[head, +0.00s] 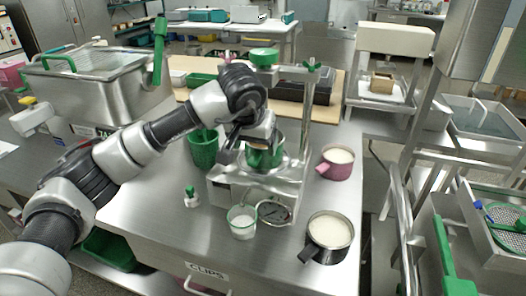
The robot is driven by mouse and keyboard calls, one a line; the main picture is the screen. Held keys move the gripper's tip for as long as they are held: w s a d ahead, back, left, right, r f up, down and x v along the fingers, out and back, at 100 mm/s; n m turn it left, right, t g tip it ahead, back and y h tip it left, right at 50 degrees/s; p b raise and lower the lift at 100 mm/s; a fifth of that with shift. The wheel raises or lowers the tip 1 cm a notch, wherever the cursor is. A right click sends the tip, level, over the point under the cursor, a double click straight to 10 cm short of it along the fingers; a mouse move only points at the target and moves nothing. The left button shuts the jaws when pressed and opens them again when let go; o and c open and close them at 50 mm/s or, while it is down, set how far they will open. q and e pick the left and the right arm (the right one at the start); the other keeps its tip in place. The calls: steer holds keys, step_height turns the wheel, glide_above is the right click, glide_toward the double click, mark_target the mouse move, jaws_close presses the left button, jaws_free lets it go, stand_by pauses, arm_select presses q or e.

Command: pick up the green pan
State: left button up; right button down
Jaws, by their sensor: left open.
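A green pan-like vessel (265,157) sits on the steel stand of the mill (228,192) in the middle of the bench. My left gripper (243,146) is open at its upper left side and hides part of it. I cannot tell whether the fingers touch it. A pink pan (337,162) and a black-handled pan (329,232), both with pale contents, stand to the right on the steel bench. My right gripper is not in view.
A green perforated cup (203,147) stands left of the mill. A glass (242,222) with white contents and a round gauge (273,211) are in front. A steel fryer-like box (95,85) is back left.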

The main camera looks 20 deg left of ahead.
mark_target(256, 154)
arm_select(q)
steer(key=x, duration=0.3)
steer(key=shift+a+f, duration=0.15)
steer(key=shift+f, duration=0.1)
steer(key=shift+r, duration=0.1)
jaws_close()
